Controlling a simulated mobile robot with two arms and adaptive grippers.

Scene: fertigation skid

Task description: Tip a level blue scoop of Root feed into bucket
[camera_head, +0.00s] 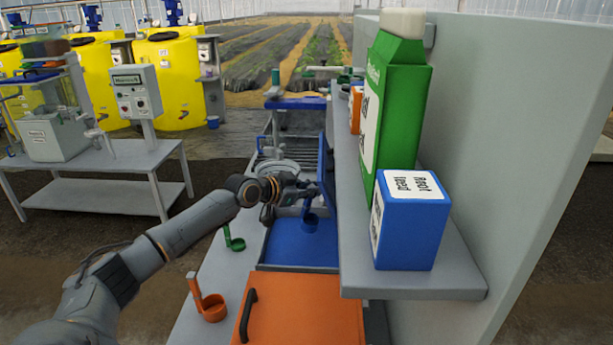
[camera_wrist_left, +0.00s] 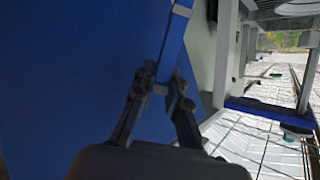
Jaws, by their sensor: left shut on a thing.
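My left gripper (camera_head: 304,188) is over the far part of the blue bin (camera_head: 298,246). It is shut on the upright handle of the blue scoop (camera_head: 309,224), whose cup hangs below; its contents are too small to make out. In the left wrist view the fingers (camera_wrist_left: 160,88) close on a blue strip in front of a large blue surface. A pale round bucket (camera_head: 278,167) stands just beyond the gripper. The blue Root feed box (camera_head: 410,228) stands on the shelf at right. My right gripper is out of view.
A raised blue panel (camera_head: 326,155) stands close to the gripper's right. The shelf (camera_head: 420,283) overhangs at right, holding a green carton (camera_head: 400,110). An orange lid (camera_head: 305,310), green scoop (camera_head: 234,242) and orange scoop (camera_head: 211,309) are nearer.

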